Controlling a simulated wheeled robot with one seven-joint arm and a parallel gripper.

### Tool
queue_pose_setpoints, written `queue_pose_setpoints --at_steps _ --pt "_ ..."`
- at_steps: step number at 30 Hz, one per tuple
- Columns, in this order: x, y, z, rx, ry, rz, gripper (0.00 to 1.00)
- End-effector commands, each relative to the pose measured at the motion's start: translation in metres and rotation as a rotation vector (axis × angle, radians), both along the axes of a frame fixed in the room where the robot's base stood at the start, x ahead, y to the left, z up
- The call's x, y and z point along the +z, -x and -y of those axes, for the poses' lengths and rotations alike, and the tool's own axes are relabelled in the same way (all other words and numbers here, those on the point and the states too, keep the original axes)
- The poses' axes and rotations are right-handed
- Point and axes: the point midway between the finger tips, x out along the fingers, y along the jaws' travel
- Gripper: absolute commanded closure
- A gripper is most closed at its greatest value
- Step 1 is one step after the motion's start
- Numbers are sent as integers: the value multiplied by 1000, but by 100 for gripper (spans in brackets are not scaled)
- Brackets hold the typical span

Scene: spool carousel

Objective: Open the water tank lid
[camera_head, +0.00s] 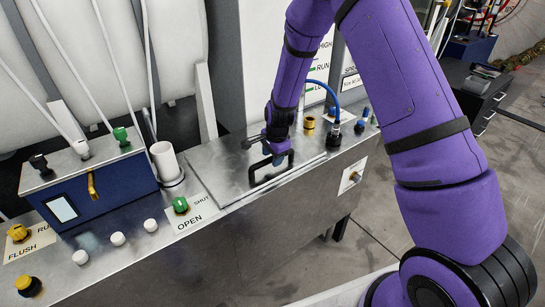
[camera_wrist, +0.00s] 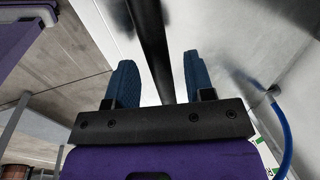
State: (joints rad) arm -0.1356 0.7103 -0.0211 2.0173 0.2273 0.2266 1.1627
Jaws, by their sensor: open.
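The water tank lid (camera_head: 222,172) is a flat metal plate on top of the long metal tank, and it lies closed. It has a black bar handle (camera_head: 262,181) near its front edge. My gripper (camera_head: 279,158) is at the handle, pointing down. In the wrist view my gripper (camera_wrist: 158,75) shows two blue fingers standing apart, with the black handle (camera_wrist: 150,45) running between them. The fingers do not appear to be closed on the handle. The exact contact between fingers and handle cannot be told.
A blue box (camera_head: 95,188) with levers stands left on the tank top. A green knob (camera_head: 181,205) by an OPEN/SHUT label and a white pipe (camera_head: 165,160) are left of the lid. A blue hose (camera_head: 327,90) and several knobs are to the right.

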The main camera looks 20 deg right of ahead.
Motion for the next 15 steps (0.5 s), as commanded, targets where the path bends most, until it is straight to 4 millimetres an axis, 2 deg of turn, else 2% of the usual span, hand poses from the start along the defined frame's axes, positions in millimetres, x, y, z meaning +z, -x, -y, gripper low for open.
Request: queue_pose_setpoints --at_steps 11,15 --pt "-5 -1 0 0 0 0 52" --pt "-5 -1 0 0 0 0 81"
